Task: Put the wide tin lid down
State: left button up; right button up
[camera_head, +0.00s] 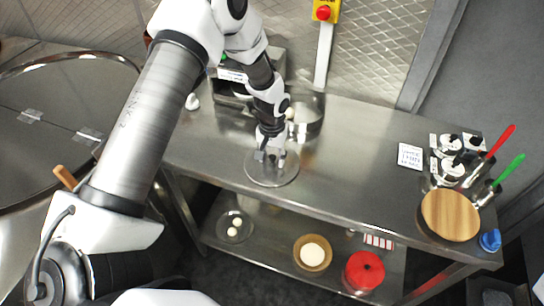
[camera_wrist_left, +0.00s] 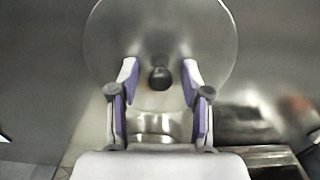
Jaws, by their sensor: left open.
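The wide tin lid (camera_head: 272,178) is a round, flat metal disc lying on the steel counter near its front edge. In the left wrist view the lid (camera_wrist_left: 110,40) fills the upper middle, with a dark round knob (camera_wrist_left: 160,78) at its centre. My left gripper (camera_head: 270,158) is over the lid. In the left wrist view its two purple-lined fingers (camera_wrist_left: 158,82) are open, one on each side of the knob, with gaps between them and it. My right gripper is not in view.
A round metal pot (camera_head: 308,118) stands behind the lid. A wooden round board (camera_head: 449,214), a blue item (camera_head: 490,240) and red- and green-handled tools are at the right end. The middle of the counter is clear. A lower shelf holds a red pot (camera_head: 364,271).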

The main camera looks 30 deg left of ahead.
aim_at(272, 157)
pick_arm(q)
jog(key=shift+w+r, duration=0.1)
jog(key=shift+r, duration=0.4)
notch_tip(272, 157, up, 11)
jog(key=b, duration=0.3)
